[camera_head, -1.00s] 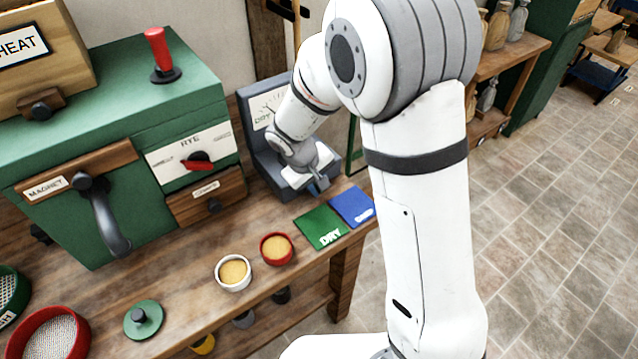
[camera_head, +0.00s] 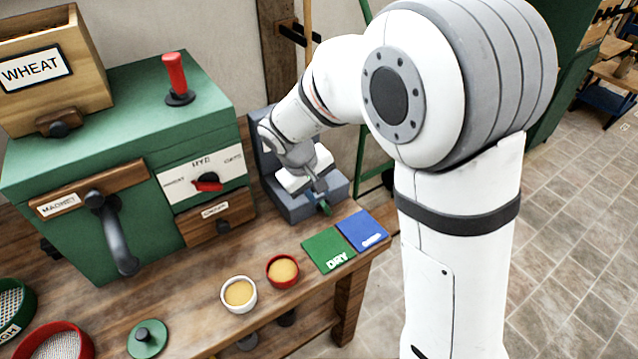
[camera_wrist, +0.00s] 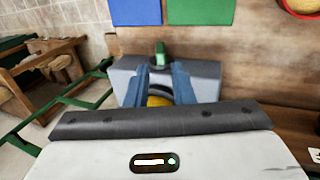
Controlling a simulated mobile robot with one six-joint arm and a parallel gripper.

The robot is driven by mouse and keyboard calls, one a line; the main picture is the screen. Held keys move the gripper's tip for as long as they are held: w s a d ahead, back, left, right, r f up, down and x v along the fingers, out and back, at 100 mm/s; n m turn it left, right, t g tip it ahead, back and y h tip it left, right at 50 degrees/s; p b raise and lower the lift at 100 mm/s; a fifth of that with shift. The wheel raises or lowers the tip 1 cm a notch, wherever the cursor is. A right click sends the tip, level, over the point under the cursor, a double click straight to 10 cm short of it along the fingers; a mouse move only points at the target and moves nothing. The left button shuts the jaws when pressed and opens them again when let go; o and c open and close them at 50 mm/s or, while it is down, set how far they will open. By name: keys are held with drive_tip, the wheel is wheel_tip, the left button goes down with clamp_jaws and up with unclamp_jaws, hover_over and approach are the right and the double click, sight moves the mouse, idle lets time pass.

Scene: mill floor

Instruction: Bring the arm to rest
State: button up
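My gripper (camera_head: 322,205) is at the front of the grey meter (camera_head: 262,158) on the bench's right part, pointing down at its base. In the wrist view, the two blue-grey fingers (camera_wrist: 160,82) stand apart over the meter's base (camera_wrist: 207,80). A yellow patch (camera_wrist: 158,101) shows between them. I cannot tell whether it is in the meter or on it. A small green piece (camera_wrist: 160,54) shows just past the fingertips. I see nothing clearly gripped. My arm is bent and reaches across the bench's right end.
A green mill (camera_head: 120,140) stands left of the meter. Green (camera_head: 325,250) and blue (camera_head: 362,230) mats lie in front of the meter. White (camera_head: 239,294) and red (camera_head: 283,270) bowls hold yellow material. Sieves lie at the left. The tiled floor (camera_head: 570,220) at right is open.

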drive_tip(key=s+d+r+m+y+p, duration=0.1)
drive_tip(key=s+d+r+m+p, duration=0.1)
drive_tip(key=s+d+r, duration=0.4)
drive_tip(key=s+d+r+m+y+p, duration=0.1)
drive_tip(key=s+d+r+m, duration=0.3)
drive_tip(key=s+d, duration=0.6)
wheel_tip(320, 180, up, 2)
drive_tip(key=shift+s+r+m+y+p, duration=0.25)
drive_tip(key=shift+s+m+y+p, duration=0.25)
drive_tip(key=shift+s, duration=0.55)
